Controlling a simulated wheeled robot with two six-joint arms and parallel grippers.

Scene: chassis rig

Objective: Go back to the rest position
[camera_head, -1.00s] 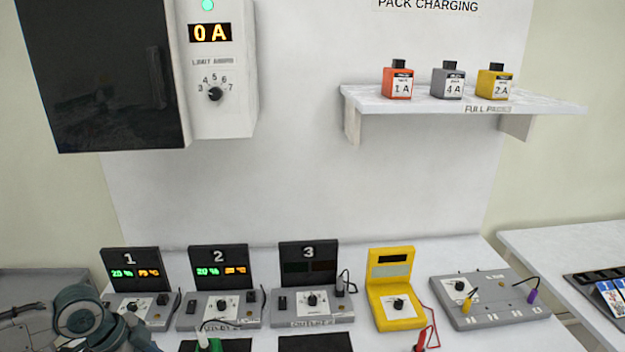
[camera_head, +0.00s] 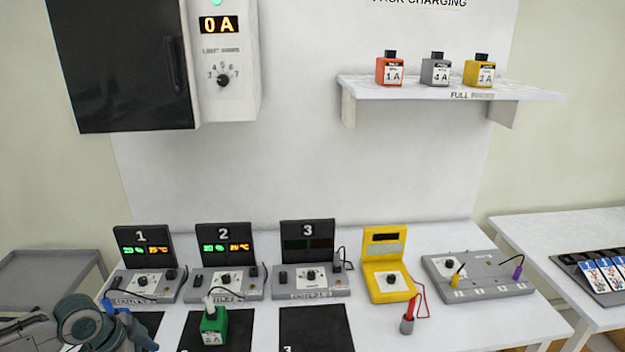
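My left arm shows at the bottom left corner of the head view, in front of charging station 1 (camera_head: 146,268). Its gripper fingers cannot be made out there. My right gripper is not in view. Station 2 (camera_head: 225,264) and station 3 (camera_head: 309,263) stand to the right of station 1. The displays of stations 1 and 2 are lit; that of station 3 is dark. A green pack (camera_head: 214,327) stands upright on the dark pad in front of station 2, with a plug at its top. The pad in front of station 3 (camera_head: 316,328) is bare.
A yellow meter (camera_head: 388,266) with a red probe in a small holder (camera_head: 407,326) and a grey tester (camera_head: 478,275) stand right on the bench. Red, grey and yellow packs sit on the wall shelf (camera_head: 450,90). A black-doored cabinet (camera_head: 120,70) reads 0 A. A side table (camera_head: 560,225) holds a card rack.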

